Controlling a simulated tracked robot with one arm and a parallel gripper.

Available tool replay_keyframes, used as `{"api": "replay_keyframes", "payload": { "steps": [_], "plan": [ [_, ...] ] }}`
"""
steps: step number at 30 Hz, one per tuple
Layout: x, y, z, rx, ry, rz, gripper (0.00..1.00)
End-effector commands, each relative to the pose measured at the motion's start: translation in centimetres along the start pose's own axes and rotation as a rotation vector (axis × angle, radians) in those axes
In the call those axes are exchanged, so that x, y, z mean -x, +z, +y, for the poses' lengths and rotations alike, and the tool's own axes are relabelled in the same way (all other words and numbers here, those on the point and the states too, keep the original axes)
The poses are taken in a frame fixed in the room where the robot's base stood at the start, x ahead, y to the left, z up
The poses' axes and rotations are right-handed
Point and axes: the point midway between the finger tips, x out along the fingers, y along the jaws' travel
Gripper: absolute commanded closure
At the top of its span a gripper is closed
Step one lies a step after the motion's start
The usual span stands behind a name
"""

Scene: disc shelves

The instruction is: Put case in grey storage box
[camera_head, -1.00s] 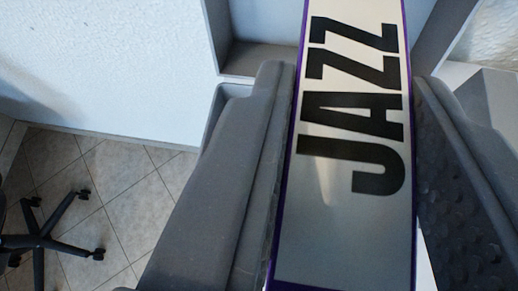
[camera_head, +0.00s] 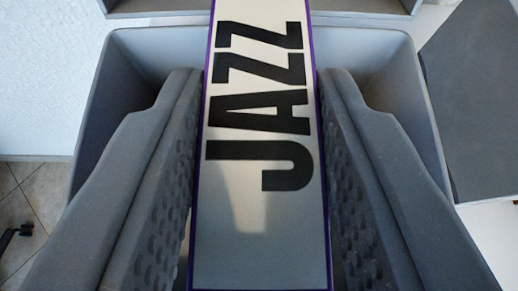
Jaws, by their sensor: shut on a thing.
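The case (camera_head: 262,215) is white with purple edges and the word JAZZ in black on its face. My gripper (camera_head: 262,150) is shut on it, with one dark grey textured finger on each side. The case runs up the middle of the view and out of its top edge. The grey storage box (camera_head: 95,128) is open-topped and lies behind and below my fingers. Its side walls show to the left and right of them. The case overlaps the box opening in the picture; its far end and how deep it sits are hidden.
A grey shelf edge (camera_head: 370,19) crosses the top, beyond the box. A dark grey flat-sided object (camera_head: 475,105) stands to the right of the box on a white surface.

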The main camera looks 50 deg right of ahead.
Motion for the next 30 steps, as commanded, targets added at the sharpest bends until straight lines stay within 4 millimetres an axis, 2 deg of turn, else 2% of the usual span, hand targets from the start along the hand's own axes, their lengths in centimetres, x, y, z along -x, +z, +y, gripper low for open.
{"api": "replay_keyframes", "payload": {
  "steps": [11,12,14,24,30],
  "plan": [
    [-0.2,0.4,-0.1,0.002,-0.002,0.001,1.00],
    [-0.2,0.4,-0.1,0.002,-0.002,0.001,0.64],
    [-0.2,0.4,-0.1,0.002,-0.002,0.001,0.48],
    [-0.1,0.2,-0.1,0.001,-0.003,0.001,0.48],
    [1.7,0.1,-0.2,0.003,-0.004,0.002,0.48]
  ]
}}
